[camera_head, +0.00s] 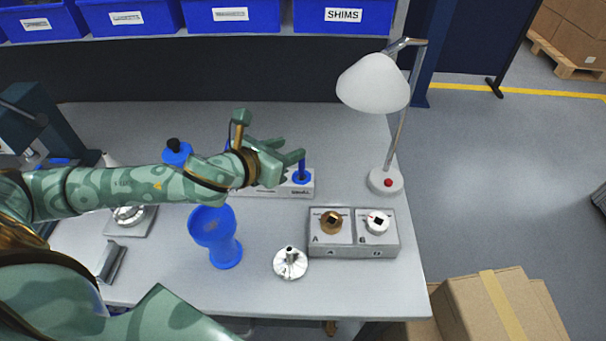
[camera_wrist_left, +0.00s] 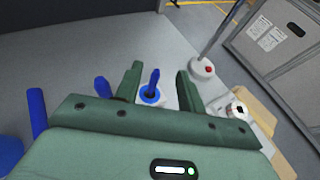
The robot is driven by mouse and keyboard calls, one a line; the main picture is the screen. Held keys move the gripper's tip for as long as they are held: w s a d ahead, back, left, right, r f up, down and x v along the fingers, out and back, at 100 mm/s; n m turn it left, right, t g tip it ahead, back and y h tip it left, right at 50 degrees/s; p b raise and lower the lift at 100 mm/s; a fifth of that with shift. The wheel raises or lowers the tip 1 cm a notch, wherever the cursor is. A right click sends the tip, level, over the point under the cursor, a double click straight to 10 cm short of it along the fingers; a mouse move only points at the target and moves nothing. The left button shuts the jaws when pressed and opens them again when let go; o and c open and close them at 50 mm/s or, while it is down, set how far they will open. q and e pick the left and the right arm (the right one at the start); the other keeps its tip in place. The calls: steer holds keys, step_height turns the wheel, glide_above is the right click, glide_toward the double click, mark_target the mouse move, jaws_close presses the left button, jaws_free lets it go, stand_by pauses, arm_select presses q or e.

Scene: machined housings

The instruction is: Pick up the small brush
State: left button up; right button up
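The small brush (camera_head: 302,169) stands upright with its blue handle up, in a pale holder (camera_head: 306,190) whose label reads SMALL. My left gripper (camera_head: 291,149) is over the holder, close to the brush handle. In the left wrist view, the brush (camera_wrist_left: 154,79) shows between the two spread green fingers (camera_wrist_left: 159,70), with gaps on both sides. The gripper is open and empty. The brush's lower end is hidden in the holder. My right gripper is not in view.
More blue handles (camera_wrist_left: 103,87) stand left of the small brush. A white lamp (camera_head: 375,83) stands at right. Free table lies behind the holder.

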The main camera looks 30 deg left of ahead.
mark_target(301, 171)
arm_select(q)
steer(key=w+f+b, duration=0.1)
steer(key=w+f, duration=0.2)
steer(key=w+d+f+b, duration=0.1)
steer(key=w+f+b, duration=0.1)
steer(key=w+f, duration=0.1)
steer(key=shift+w+d+f, duration=0.15)
steer(key=shift+w+f, duration=0.05)
steer(key=shift+w, duration=0.25)
jaws_close()
